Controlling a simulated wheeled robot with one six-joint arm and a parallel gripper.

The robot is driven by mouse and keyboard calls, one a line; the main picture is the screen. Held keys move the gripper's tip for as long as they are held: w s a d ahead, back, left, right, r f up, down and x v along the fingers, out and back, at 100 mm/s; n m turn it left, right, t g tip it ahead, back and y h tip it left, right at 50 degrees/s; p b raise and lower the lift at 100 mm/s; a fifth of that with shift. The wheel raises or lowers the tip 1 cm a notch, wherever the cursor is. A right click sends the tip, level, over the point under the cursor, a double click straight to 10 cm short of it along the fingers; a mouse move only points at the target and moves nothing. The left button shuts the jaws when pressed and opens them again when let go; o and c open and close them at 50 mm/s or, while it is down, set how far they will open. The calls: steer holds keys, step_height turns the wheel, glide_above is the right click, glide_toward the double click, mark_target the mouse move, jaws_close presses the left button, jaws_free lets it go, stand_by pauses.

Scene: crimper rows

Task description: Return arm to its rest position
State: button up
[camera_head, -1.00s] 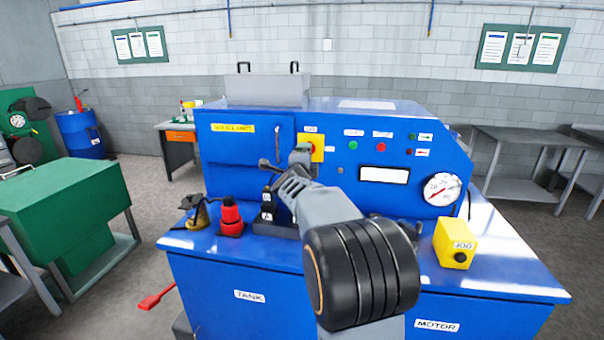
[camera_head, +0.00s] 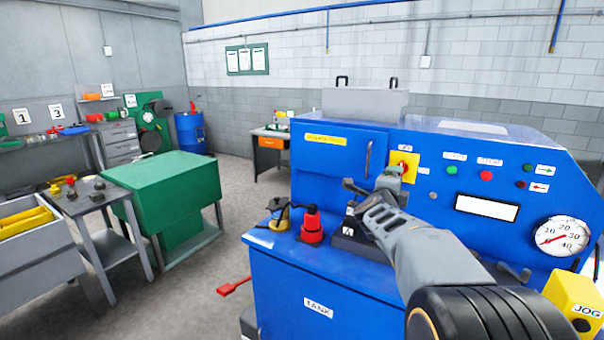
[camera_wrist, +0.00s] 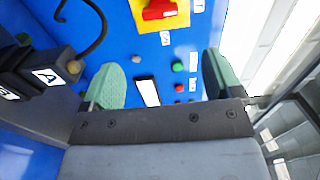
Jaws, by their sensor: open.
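My gripper (camera_head: 377,190) is in front of the blue machine (camera_head: 330,275), close to its panel and just below the yellow plate with the red switch (camera_head: 404,167). In the wrist view, my gripper (camera_wrist: 160,82) has its two green-padded fingers spread wide apart with nothing between them. The red switch also shows in the wrist view (camera_wrist: 160,10), beyond the fingers and apart from them. My arm reaches in from the lower right of the head view.
A pressure gauge (camera_head: 561,236) is at right.

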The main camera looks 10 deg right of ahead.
steer(key=s+a+f+n+y, duration=0.3)
steer(key=a+n+y, duration=0.3)
steer(key=a+n, duration=0.25)
steer(key=s+a+f+n+y, duration=0.25)
steer(key=a+n+y, duration=0.25)
steer(key=a+n, duration=0.3)
steer(key=s+a+f+n+g, duration=0.3)
steer(key=s+f+n+g, duration=0.1)
steer(key=s, duration=0.5)
steer(key=s+a+f+n+g+y, duration=0.1)
steer(key=s+a+f+n+g, duration=0.2)
steer(key=s+f+n, duration=0.3)
steer(key=s+f+g, duration=0.1)
steer(key=s+f, duration=0.1)
steer(key=s, duration=0.2)
steer(key=shift+f+g+y, duration=0.3)
steer(key=shift+f+g, duration=0.1)
